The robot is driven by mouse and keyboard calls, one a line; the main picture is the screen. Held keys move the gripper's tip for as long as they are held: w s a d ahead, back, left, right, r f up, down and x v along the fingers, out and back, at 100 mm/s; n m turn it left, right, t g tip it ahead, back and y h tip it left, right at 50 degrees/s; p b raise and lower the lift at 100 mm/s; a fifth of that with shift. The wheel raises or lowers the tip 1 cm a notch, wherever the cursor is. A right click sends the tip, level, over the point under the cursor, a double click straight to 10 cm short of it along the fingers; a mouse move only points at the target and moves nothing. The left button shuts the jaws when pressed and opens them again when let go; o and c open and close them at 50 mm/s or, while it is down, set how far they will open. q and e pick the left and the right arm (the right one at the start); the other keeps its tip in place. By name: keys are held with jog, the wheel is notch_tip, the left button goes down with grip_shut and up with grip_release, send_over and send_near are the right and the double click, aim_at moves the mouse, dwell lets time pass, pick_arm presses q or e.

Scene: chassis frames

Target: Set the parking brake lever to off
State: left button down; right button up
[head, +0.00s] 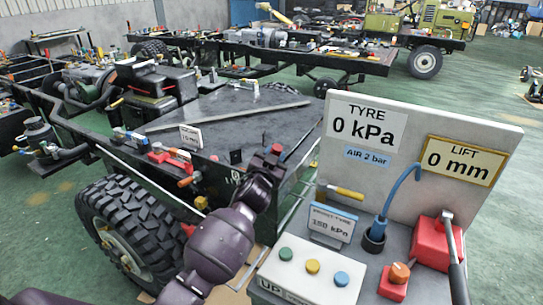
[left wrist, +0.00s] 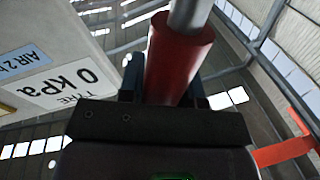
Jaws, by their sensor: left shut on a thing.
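My left arm rises from the bottom of the head view, and its dark gripper (head: 268,170) is beside the dark chassis deck. A small red end (head: 277,149) shows at the gripper's tip. In the left wrist view my left gripper (left wrist: 163,88) is shut on a red cylindrical grip (left wrist: 178,58), with a grey rod (left wrist: 188,14) running out of it. This appears to be the parking brake lever. Its base and any on or off marks are hidden or too small to read. My right gripper is not in view.
A grey console (head: 412,105) stands at the right, with a tyre reading of 0 kPa, buttons and a red box (head: 430,241) with a black lever. A large tyre (head: 128,232) is at left. The deck (head: 225,112) carries small red-handled parts. Other chassis stand behind.

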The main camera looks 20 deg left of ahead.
pick_arm(q)
jog(key=c, duration=1.1)
grip_release()
jog(key=shift+d+f, duration=0.3)
jog(key=o, duration=0.3)
jog(key=shift+d+r, duration=0.1)
jog(key=shift+d, duration=0.05)
jog(key=shift+s, duration=0.1)
jog(key=s, duration=1)
jog(key=shift+s+d+f+p, duration=0.3)
jog(key=shift+d+f+p, duration=0.05)
jog(key=shift+d+f, duration=0.1)
